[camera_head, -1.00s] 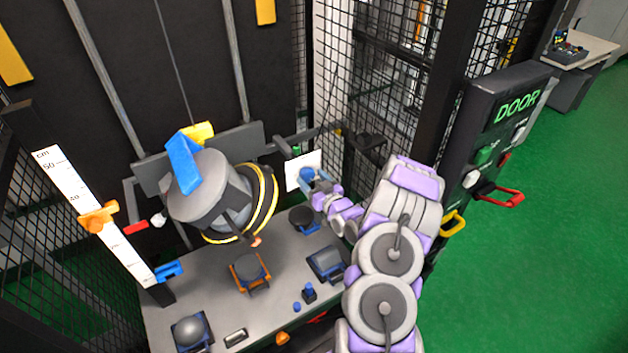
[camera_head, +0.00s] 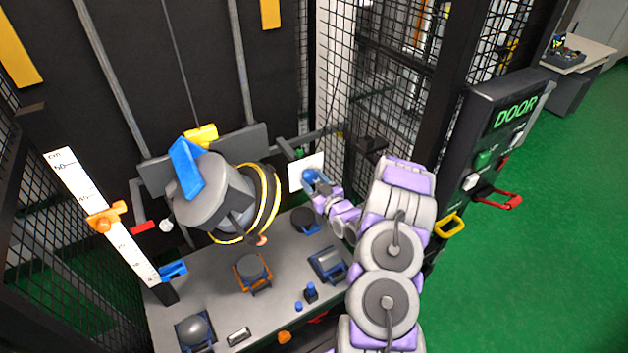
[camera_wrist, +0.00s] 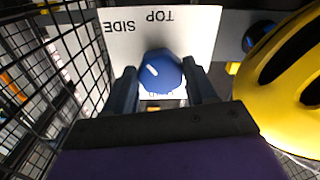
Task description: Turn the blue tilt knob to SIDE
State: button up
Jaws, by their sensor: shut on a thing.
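The blue tilt knob (camera_wrist: 161,74) sits on a white label plate (camera_wrist: 201,38) in the wrist view. SIDE and TOP show upside down above it; lettering below it is partly hidden. The knob's short white mark points to the upper left, roughly toward SIDE. My gripper (camera_wrist: 161,82) has one finger on each side of the knob and is shut on it. In the head view, my gripper (camera_head: 314,184) is at the white plate (camera_head: 301,165), covering part of the knob.
A grey cylinder with yellow rings (camera_head: 215,195) hangs left of the plate; its yellow part (camera_wrist: 290,85) is close right of my gripper in the wrist view. A mesh wall (camera_wrist: 60,70) is close on the left. A grey bench (camera_head: 215,290) with several fixtures lies below.

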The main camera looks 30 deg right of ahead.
jog(key=shift+f, duration=0.15)
jog(key=o, duration=1)
jog(key=shift+d, duration=0.15)
jog(key=shift+o, duration=0.2)
jog(key=s+a+p, duration=0.1)
jog(key=s+p, duration=0.2)
jog(key=s, duration=1.4)
jog(key=shift+s, duration=0.15)
